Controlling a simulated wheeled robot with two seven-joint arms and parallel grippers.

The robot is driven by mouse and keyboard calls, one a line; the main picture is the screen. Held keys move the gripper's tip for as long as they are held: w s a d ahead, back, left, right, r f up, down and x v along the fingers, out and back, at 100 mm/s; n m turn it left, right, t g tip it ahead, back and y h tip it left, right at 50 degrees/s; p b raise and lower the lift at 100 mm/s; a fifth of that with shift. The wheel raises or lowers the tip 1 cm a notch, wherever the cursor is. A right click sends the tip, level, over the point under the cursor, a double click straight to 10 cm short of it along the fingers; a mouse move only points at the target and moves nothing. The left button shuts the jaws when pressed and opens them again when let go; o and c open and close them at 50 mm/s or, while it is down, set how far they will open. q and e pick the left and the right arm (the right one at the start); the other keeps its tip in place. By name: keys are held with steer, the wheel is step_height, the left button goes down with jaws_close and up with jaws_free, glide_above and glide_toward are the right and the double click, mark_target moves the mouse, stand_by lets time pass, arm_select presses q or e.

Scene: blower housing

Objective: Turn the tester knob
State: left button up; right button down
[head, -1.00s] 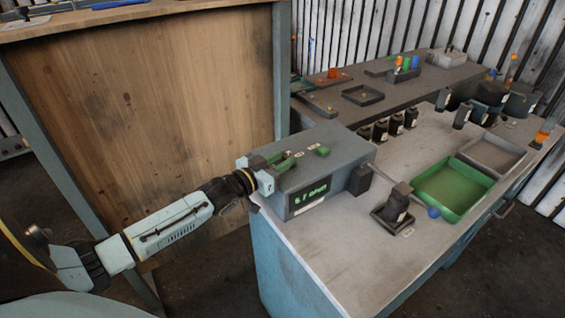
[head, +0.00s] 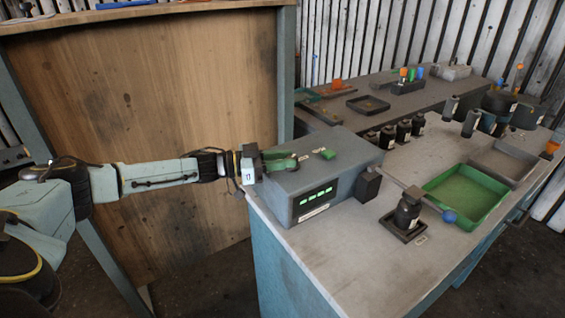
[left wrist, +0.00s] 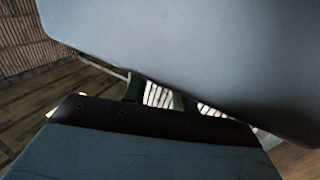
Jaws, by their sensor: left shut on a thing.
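The tester (head: 340,185) is a grey box on the near left end of the bench. Its front display (head: 316,196) shows a row of green dashes. My left gripper (head: 289,160) reaches in from the left over the tester's top, and its green fingers are shut on the tester knob. The knob is mostly hidden between the fingers. A green button-like block (head: 328,154) sits on the top to the right of the fingers. The left wrist view shows the green fingers (left wrist: 157,95) partly, between large blue-grey surfaces. My right gripper is not in view.
A dark part stands in a small black tray (head: 406,220) right of the tester. Several black cylinders stand behind. A wooden panel (head: 150,120) is close on the left.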

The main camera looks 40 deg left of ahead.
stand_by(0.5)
arm_select(q)
steer(key=o, duration=1)
steer(key=shift+c, duration=0.2)
steer(key=v, duration=1.3)
steer(key=shift+a+b, duration=0.2)
steer(key=shift+b, duration=0.1)
